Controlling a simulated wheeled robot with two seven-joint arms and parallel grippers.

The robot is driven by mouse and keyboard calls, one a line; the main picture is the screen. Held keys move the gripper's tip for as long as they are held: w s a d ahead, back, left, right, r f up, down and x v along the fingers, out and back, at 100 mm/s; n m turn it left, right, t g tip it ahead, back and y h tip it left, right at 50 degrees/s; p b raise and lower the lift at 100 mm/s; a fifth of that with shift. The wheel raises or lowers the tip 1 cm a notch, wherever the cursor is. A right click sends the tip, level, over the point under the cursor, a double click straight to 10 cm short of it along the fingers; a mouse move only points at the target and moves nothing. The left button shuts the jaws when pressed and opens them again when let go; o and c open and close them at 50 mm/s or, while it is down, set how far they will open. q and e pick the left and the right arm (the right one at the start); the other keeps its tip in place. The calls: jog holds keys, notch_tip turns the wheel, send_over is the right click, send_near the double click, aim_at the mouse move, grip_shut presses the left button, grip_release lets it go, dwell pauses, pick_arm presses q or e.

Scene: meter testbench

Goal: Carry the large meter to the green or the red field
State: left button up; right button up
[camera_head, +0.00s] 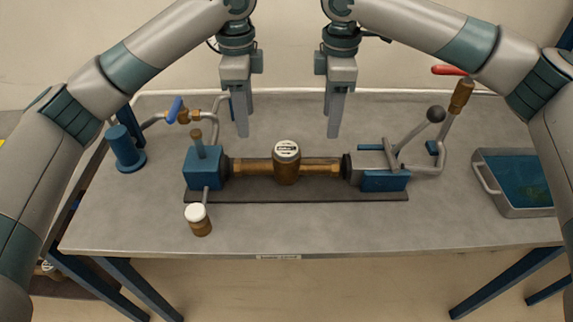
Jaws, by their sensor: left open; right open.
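The large meter (286,170) has a brass body and a white round dial on top. It sits upright in the middle of the test line, between the blue block (203,168) on the left and the blue and grey clamp (384,180) on the right. My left gripper (243,125) points down above the bench, behind and left of the meter, open and empty. My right gripper (335,125) points down behind and right of the meter, also open and empty. Neither touches the meter. I see no green or red field.
A blue valve handle (176,109) and blue cylinder (125,150) stand left. A small white-capped brass part (198,220) is in front. A water tray (490,187) is right. The bench front (330,230) is clear.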

aim_at(251, 162)
pick_arm(q)
notch_tip(251, 162, down, 18)
jog(key=shift+w+r, duration=0.15)
jog(key=shift+r, duration=0.05)
pick_arm(e)
notch_tip(251, 162, down, 18)
jog(key=shift+w+r, duration=0.15)
jog(key=shift+r, duration=0.05)
pick_arm(q)
grip_shut()
pick_arm(e)
grip_shut()
pick_arm(q)
jog(key=shift+r, duration=0.15)
pick_arm(e)
jog(key=shift+w+r, duration=0.1)
dwell(0.7)
